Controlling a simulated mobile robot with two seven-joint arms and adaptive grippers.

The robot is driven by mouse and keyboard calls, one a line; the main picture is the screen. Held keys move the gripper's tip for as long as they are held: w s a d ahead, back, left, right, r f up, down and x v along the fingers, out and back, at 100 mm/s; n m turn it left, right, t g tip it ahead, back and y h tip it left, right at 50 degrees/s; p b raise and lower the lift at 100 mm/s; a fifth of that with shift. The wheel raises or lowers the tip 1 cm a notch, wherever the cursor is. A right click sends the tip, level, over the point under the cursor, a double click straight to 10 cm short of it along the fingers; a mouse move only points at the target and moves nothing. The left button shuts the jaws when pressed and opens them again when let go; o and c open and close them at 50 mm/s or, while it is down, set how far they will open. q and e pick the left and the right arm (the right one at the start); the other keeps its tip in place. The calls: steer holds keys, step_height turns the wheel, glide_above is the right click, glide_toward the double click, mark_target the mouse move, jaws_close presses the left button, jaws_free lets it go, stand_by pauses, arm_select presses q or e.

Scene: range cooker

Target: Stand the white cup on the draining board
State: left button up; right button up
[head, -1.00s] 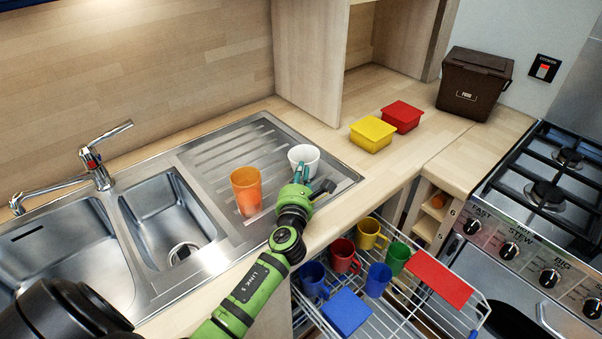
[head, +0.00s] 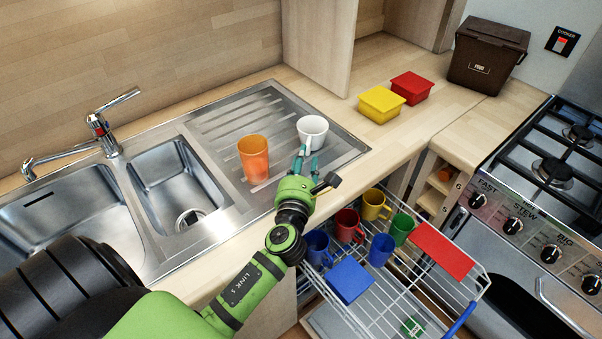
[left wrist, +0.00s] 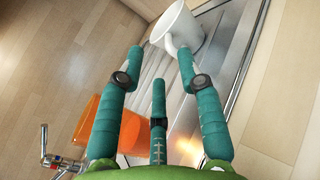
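The white cup (head: 312,131) stands upright on the draining board (head: 228,122), near its right end, with its handle towards my left gripper. My left gripper (head: 307,157) is just in front of the cup on the near side. In the left wrist view the fingers (left wrist: 160,52) are spread apart with nothing between them. The white cup (left wrist: 181,28) lies beyond the fingertips there, and the right fingertip overlaps its handle; I cannot tell whether they touch. My right gripper is not in view.
An orange tumbler (head: 253,160) stands left of the white cup on the board. The pulled-out dishwasher rack (head: 396,290) below holds several coloured mugs. Yellow (head: 381,104) and red (head: 411,88) boxes sit on the counter behind. The sink (head: 75,220) is at left.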

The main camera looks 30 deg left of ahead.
arm_select(q)
steer(key=shift+v, duration=2.15)
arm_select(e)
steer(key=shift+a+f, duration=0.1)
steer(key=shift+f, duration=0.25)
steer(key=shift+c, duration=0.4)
